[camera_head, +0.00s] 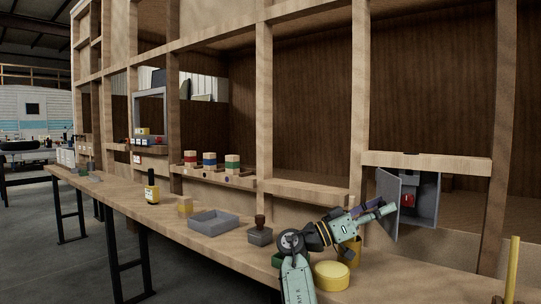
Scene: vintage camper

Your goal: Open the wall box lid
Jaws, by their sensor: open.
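The grey wall box (428,203) is mounted under a wooden ledge at the right of the head view. Its lid (385,187) stands swung out on the box's left side, so part of the inside shows. A red part (408,199) with dark fittings is visible inside. My gripper (388,210) is open, at the lower part of the lid and in front of it. I cannot tell whether it touches the lid. The lid's lower area is partly hidden behind my gripper.
On the workbench (130,197) below stand a yellow round container (332,276), a grey tray (214,222) and a small grey box with a dark knob (260,235). A yellow post (512,268) rises at the right. Wooden wall posts frame the recesses behind.

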